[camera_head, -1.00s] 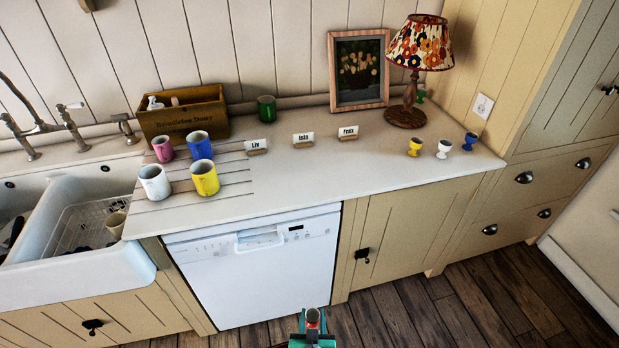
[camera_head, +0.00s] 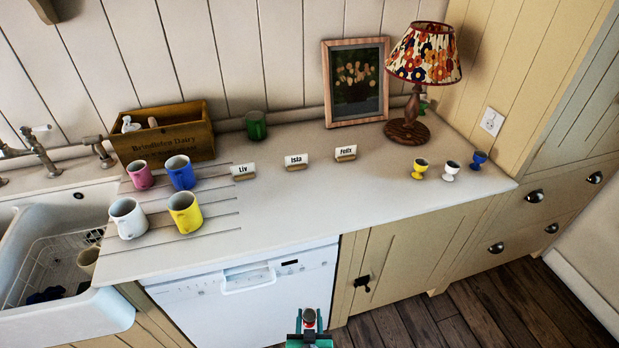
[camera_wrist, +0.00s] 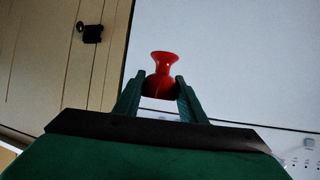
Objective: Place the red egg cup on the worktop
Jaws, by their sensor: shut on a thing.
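My gripper (camera_head: 309,322) is at the bottom of the head view, in front of the cabinets and below the worktop's front edge. It is shut on the red egg cup (camera_wrist: 162,82), which shows clearly between the two green fingers in the wrist view. In the head view only a small part of the cup (camera_head: 309,314) shows. The worktop (camera_head: 300,215) is pale and runs from the sink to the tall cupboard. Yellow (camera_head: 419,169), white (camera_head: 451,171) and blue (camera_head: 478,160) egg cups stand in a row at its right end.
Pink (camera_head: 140,175), blue (camera_head: 180,173), white (camera_head: 128,218) and yellow (camera_head: 185,212) mugs stand at the left. Name cards (camera_head: 296,161), a green mug (camera_head: 256,126), a picture (camera_head: 356,84) and a lamp (camera_head: 407,128) are further back. The worktop's front middle is clear.

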